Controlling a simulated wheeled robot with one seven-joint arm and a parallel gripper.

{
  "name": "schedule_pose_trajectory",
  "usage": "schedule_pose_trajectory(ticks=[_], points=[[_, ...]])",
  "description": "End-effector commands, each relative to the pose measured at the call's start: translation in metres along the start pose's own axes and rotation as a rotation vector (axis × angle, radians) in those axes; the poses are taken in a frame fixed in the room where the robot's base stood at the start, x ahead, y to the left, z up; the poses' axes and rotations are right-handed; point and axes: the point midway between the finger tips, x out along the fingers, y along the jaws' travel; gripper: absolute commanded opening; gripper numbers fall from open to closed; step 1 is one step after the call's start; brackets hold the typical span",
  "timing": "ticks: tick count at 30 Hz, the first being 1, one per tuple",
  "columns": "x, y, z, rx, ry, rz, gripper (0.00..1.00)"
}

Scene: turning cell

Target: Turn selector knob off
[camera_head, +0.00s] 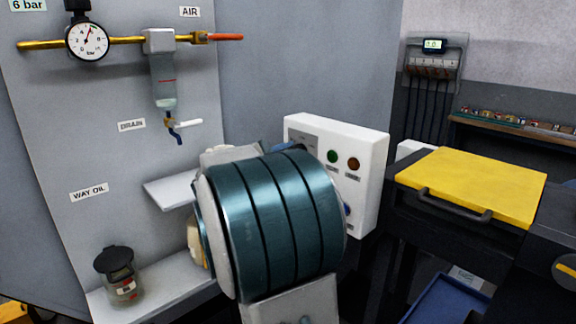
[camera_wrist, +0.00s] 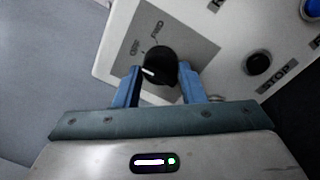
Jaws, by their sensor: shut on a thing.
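The black selector knob (camera_wrist: 160,62) sits on a grey plate (camera_wrist: 192,40) of the white control box (camera_wrist: 118,32) in the wrist view. In the head view the control box (camera_head: 372,150) stands behind my teal wrist, which hides the knob and most of my gripper.
A dark button (camera_wrist: 257,63) by a STOP label and a blue button (camera_wrist: 313,8) are close on the right. In the head view, green (camera_head: 332,156) and brown (camera_head: 353,164) buttons show. A drain valve (camera_head: 185,123) and oil jar (camera_head: 122,278) are left, a yellow lid (camera_head: 480,180) right.

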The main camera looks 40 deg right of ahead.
Motion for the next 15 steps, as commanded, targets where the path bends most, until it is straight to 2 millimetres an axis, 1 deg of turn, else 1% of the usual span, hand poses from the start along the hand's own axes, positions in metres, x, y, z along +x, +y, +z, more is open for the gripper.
schedule_pose_trajectory(ticks=[1,13,14,15], points=[[-0.0002,-0.0026,-0.0013,0.003,0.0,-0.003,0.14],[-0.0001,-0.002,-0.0009,0.007,0.0,-0.004,0.14],[-0.0001,-0.002,-0.0009,0.007,0.0,-0.004,0.39],[-0.0001,-0.0019,-0.0008,0.007,0.0,-0.004,0.5]])
